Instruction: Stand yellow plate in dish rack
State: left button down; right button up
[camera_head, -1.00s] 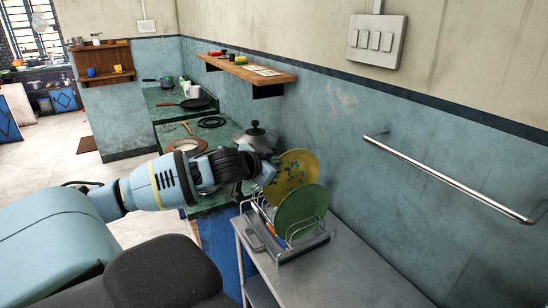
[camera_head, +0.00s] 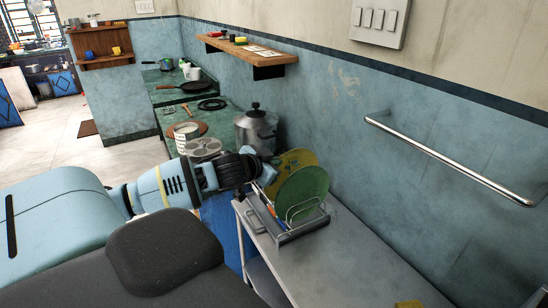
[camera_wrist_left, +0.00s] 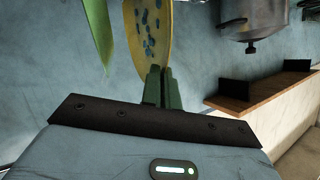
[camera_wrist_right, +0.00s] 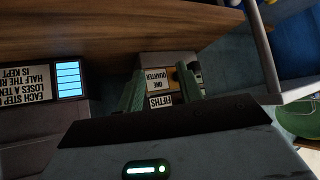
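The yellow plate (camera_head: 297,157), with blue spots, stands on edge in the dish rack (camera_head: 287,238), mostly hidden behind the green plate (camera_head: 300,194). My left gripper (camera_head: 268,174) is at the yellow plate's left edge. In the left wrist view the fingers (camera_wrist_left: 161,88) are close together with the rim of the yellow plate (camera_wrist_left: 148,35) between them; the green plate (camera_wrist_left: 98,30) is beside it. Whether the yellow plate's bottom rests in a slot is hidden. My right gripper (camera_wrist_right: 162,88) shows only in the right wrist view, its fingers apart, with no held object visible.
The rack stands on a grey metal table (camera_head: 345,265) against the blue wall. A steel pot (camera_head: 256,130) stands on the green counter behind my left gripper. A metal rail (camera_head: 450,160) is on the wall. Printed cards (camera_wrist_right: 160,85) lie beyond my right fingers.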

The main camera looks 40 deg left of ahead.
pick_arm(q)
jog(key=shift+f, duration=0.8)
jog(key=c, duration=1.6)
grip_release()
jog(key=shift+f, duration=0.15)
jog(key=shift+s, duration=0.15)
jog(key=shift+v, duration=3.8)
